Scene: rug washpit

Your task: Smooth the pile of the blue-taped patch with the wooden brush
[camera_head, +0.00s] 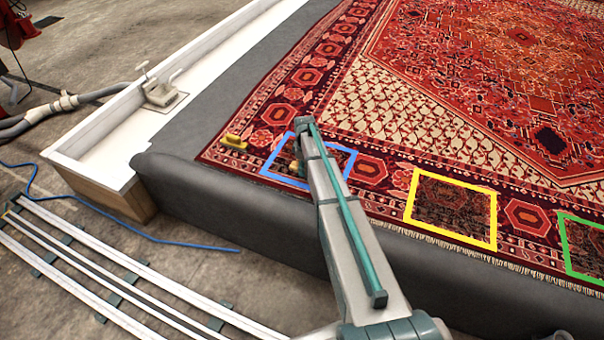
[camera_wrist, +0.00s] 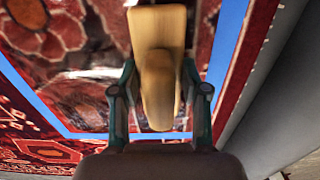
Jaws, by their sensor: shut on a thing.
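The blue-taped patch (camera_head: 283,166) is a dark piece of the red rug framed in blue tape near the rug's front left corner. My arm reaches over it and hides its middle. In the wrist view, my gripper (camera_wrist: 160,78) is shut on the wooden brush (camera_wrist: 158,40), a tan, slightly blurred body between the two fingers. The patch (camera_wrist: 78,102) and its blue tape lie beneath and around it. A small tan bit of the brush (camera_head: 294,165) shows left of my arm in the head view. Its bristles are hidden, so contact with the pile cannot be told.
A yellow-taped patch (camera_head: 451,210) and a green-taped patch (camera_head: 584,245) lie to the right. A white trough (camera_head: 100,143) borders the grey platform (camera_head: 215,195), and a blue hose (camera_head: 130,233) crosses the floor.

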